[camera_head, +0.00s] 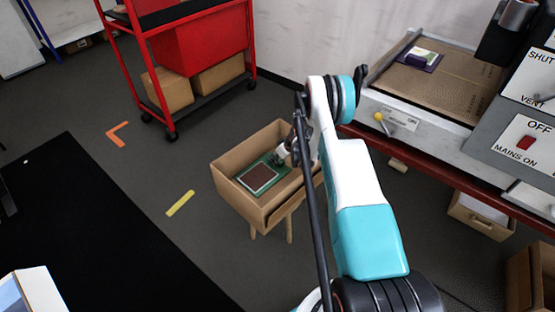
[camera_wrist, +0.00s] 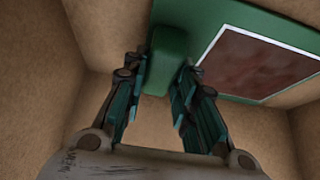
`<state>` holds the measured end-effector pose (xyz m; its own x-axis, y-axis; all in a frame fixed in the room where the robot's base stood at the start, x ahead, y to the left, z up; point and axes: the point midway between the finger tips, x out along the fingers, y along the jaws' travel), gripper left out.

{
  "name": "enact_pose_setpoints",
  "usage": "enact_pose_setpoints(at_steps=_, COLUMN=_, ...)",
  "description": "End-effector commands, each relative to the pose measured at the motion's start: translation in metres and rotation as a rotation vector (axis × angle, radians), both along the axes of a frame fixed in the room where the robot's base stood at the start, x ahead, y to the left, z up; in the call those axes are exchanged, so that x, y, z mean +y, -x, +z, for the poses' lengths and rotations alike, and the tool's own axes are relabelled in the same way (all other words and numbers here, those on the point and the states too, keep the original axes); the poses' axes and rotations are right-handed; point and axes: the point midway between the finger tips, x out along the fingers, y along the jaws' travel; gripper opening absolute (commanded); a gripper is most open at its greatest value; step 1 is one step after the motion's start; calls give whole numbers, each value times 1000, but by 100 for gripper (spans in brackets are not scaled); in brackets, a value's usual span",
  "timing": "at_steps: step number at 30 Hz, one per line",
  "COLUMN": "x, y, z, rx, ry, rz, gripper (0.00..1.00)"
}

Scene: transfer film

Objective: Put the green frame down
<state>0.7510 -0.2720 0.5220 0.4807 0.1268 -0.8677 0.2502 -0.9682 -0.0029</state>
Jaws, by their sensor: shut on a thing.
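The green frame (camera_head: 270,166), with a brown panel edged in white, is inside an open cardboard-coloured box (camera_head: 247,201) on wooden legs. In the wrist view my gripper (camera_wrist: 164,68) is shut on a green tab (camera_wrist: 165,55) at the frame's near edge, one finger on each side. The frame (camera_wrist: 225,45) extends up and to the right from the fingers, with the box's brown walls around it. I cannot tell whether the frame touches the box floor. In the head view my gripper (camera_head: 283,151) is at the frame's right edge, its fingers partly hidden by my arm.
A red cart (camera_head: 200,45) with boxes on its lower shelf stands behind the box. A bench with a brown board (camera_head: 425,80), a purple object (camera_head: 421,59) and control panels is to the right. A black mat (camera_head: 80,230) covers the floor at left.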

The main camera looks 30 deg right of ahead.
Motion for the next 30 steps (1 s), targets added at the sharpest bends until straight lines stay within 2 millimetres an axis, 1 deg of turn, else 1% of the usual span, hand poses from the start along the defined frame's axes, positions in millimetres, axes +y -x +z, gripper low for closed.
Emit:
enact_pose_setpoints(at_steps=7, x=0, y=0, z=-1, rx=0, ry=0, rz=0, gripper=0)
enact_pose_setpoints(at_steps=8, x=0, y=0, z=-1, rx=0, ry=0, rz=0, gripper=28)
enact_pose_setpoints(at_steps=9, x=0, y=0, z=-1, rx=0, ry=0, rz=0, gripper=38)
enact_pose_setpoints(at_steps=10, x=0, y=0, z=-1, rx=0, ry=0, rz=0, gripper=44)
enact_pose_setpoints(at_steps=11, x=0, y=0, z=-1, rx=0, ry=0, rz=0, gripper=46)
enact_pose_setpoints(at_steps=22, x=0, y=0, z=2, rx=0, ry=0, rz=0, gripper=46)
enact_pose_setpoints(at_steps=26, x=-2, y=7, z=16, rx=0, ry=0, rz=-1, gripper=46)
enact_pose_setpoints(at_steps=30, x=-6, y=20, z=41, rx=0, ry=0, rz=-2, gripper=46)
